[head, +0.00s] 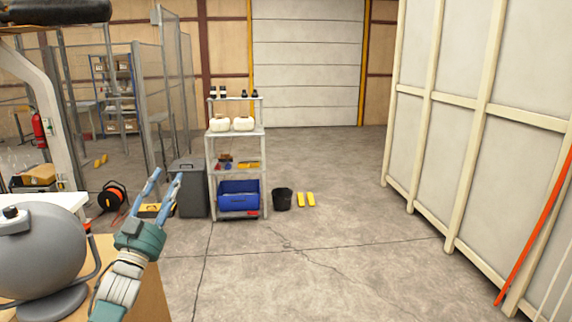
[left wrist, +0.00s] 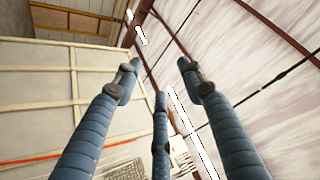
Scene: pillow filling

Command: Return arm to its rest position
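My left gripper (head: 160,187) shows in the head view at the lower left, raised and pointing up. Its blue fingers stand apart with nothing between them. In the left wrist view the left gripper's fingers (left wrist: 155,85) are spread wide and empty, with the ceiling and upper walls behind them. My right gripper is in neither view.
A grey rounded machine (head: 40,250) stands at the lower left, close to my left arm. Farther back are a grey bin (head: 190,190), a shelf (head: 235,133), a black bucket (head: 282,199) and a panelled wall (head: 470,110) at right. The middle floor is clear.

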